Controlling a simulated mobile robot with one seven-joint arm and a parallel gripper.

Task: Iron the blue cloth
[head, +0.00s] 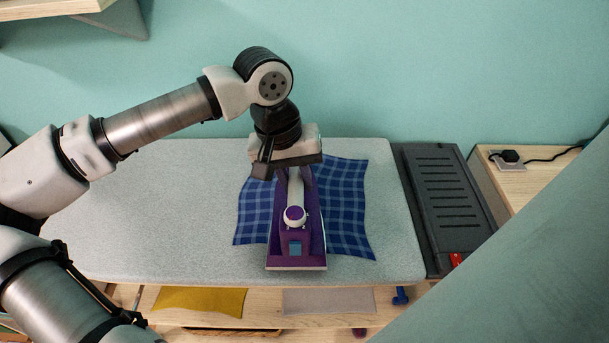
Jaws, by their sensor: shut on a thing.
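The blue checked cloth (345,207) lies spread on the light grey ironing board (150,220), with slightly wavy edges. A purple and white iron (296,248) is over the middle of the cloth, its heel end toward the front edge of the board. I cannot tell if its sole touches the cloth. My gripper (285,165) is shut on the iron at its far end, and its fingers are largely hidden. The iron covers a strip of the cloth, which shows on both sides.
A dark slatted iron rest (442,205) stands empty at the board's right end. A socket with a black plug (509,156) is on a wooden surface beyond it. Yellow cloth (200,301) and grey cloth (328,300) lie on a shelf below. The board's left part is clear.

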